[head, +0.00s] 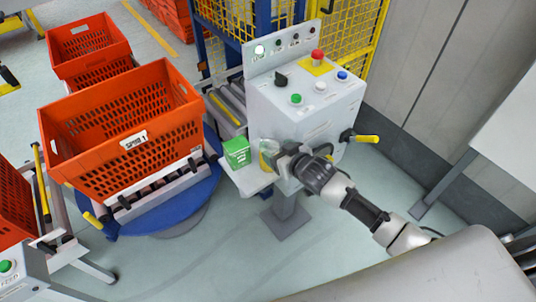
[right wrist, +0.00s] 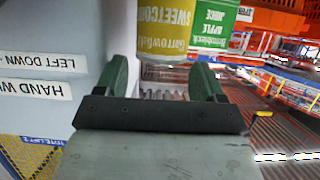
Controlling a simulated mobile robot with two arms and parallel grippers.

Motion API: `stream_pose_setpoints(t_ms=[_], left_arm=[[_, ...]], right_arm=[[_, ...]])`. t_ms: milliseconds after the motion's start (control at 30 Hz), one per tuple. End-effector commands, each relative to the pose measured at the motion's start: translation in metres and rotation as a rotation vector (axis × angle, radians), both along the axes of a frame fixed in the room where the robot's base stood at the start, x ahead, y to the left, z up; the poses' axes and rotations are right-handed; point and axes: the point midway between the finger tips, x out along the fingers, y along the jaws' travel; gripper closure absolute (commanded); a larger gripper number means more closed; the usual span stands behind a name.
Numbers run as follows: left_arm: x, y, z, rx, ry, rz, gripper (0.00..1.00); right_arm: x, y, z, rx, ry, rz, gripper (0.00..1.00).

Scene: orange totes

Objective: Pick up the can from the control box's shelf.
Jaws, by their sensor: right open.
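The can (head: 266,156) stands on the small shelf (head: 250,182) of the white control box (head: 310,105), partly hidden by my right gripper in the head view. My right gripper (head: 277,158) is at the can's right side. In the right wrist view its two green fingers (right wrist: 163,80) are apart, with the can just ahead of the gap between them. I cannot tell whether they touch it. My left gripper is out of view.
A green apple juice carton (head: 236,152) stands close beside the can on the shelf; it also shows in the right wrist view (right wrist: 212,30). An orange tote (head: 120,145) sits on a roller stand to the left. A yellow-handled lever (head: 362,138) juts from the box's right side.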

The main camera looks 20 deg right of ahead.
Motion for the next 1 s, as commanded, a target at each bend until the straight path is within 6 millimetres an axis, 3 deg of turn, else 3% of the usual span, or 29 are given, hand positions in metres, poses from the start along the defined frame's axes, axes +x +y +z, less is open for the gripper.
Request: stream_pose_setpoints(t_ms=[400,733,1000], left_arm=[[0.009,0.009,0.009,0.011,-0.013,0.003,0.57],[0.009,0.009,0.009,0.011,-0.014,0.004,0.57],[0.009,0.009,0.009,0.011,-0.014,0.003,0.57]], right_arm=[[0.038,0.014,-0.022,0.000,0.000,-0.001,0.31],[0.042,0.016,-0.025,0.000,0.001,0.000,0.31],[0.042,0.016,-0.025,0.000,0.001,0.000,0.70]])
